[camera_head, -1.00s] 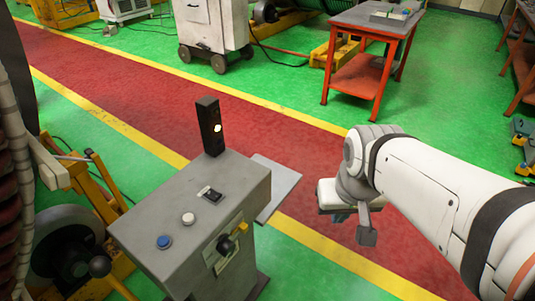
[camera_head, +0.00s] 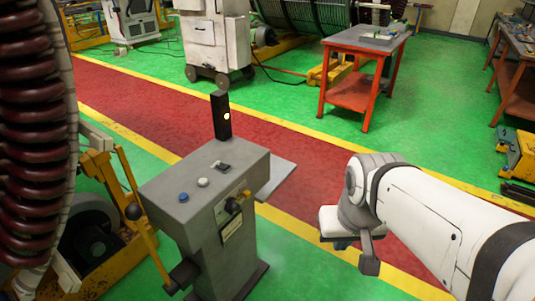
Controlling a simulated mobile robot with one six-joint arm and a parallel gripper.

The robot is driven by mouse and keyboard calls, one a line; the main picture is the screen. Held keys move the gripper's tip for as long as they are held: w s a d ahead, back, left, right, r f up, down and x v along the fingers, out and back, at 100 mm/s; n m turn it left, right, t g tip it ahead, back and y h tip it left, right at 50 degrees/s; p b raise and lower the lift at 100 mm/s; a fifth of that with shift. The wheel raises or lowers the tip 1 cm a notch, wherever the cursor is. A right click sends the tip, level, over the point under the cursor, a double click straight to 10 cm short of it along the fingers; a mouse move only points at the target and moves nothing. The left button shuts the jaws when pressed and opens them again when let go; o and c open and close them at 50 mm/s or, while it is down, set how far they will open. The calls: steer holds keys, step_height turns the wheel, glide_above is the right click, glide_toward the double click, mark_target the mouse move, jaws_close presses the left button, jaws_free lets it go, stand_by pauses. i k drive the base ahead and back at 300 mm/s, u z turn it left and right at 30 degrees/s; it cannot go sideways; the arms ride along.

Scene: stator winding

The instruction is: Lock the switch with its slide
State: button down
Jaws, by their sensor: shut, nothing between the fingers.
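The switch is a black rotary knob (camera_head: 232,205) on the side face of a grey control pedestal (camera_head: 160,207). Whether the slide is engaged is too small to tell. A pale label plate (camera_head: 231,228) lies below the knob. My gripper (camera_head: 369,264) hangs under the white arm, to the right of the pedestal and well apart from it. It is shut and empty.
The pedestal top carries a blue button (camera_head: 184,197), a white button (camera_head: 203,182), a black rocker (camera_head: 222,166) and an upright black post with a light (camera_head: 221,117). A coil machine (camera_head: 35,140) stands close at left. Floor between pedestal and arm is clear.

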mark_target(246, 194)
steer(key=u, duration=0.15)
steer(key=i, duration=0.9)
steer(key=z, duration=0.05)
